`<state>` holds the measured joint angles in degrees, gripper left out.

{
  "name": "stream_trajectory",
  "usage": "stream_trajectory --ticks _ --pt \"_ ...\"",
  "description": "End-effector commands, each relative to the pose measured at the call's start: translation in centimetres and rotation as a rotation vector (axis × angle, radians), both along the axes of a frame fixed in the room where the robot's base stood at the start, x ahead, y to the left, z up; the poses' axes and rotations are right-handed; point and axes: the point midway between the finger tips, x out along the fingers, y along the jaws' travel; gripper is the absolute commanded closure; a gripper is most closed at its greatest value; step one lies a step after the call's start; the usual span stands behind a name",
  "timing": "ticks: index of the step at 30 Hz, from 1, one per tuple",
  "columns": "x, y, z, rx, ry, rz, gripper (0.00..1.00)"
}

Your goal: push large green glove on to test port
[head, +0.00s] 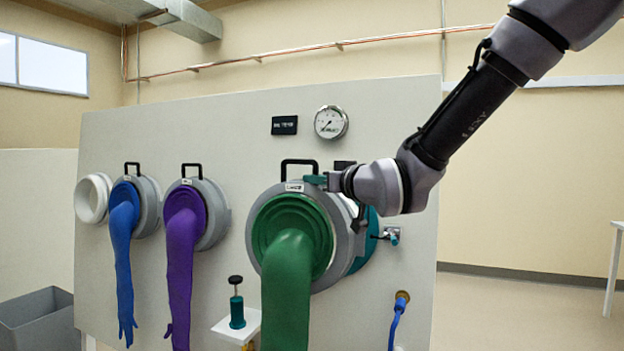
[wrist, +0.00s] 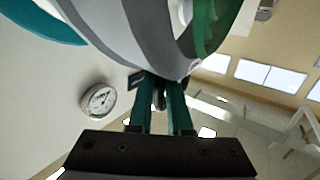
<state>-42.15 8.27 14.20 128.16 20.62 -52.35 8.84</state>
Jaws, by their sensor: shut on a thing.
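The large green glove (head: 288,275) hangs from a wide grey ring with a green face, right of centre in the head view. A black handle (head: 299,163) tops the ring. A teal collar (head: 366,245), likely the test port, shows behind the ring's right side, mostly hidden. Whether ring and collar touch cannot be told. My gripper (head: 318,181) reaches in from the right at the ring's upper edge. In the wrist view my gripper (wrist: 159,88) has its teal fingers closed around a narrow dark part by the grey ring (wrist: 160,40); the teal collar (wrist: 45,20) shows at upper left.
Blue (head: 123,255) and purple (head: 183,245) gloves hang on the panel at left, beside a white port (head: 92,198). A gauge (head: 330,122) sits above.

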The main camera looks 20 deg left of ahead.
Motion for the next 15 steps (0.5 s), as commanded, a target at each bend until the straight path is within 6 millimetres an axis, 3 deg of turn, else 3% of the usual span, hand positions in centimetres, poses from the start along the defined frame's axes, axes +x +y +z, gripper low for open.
stream_trajectory --ticks 15 --pt "-0.28 -0.39 0.16 -0.002 -0.004 -0.005 1.00"
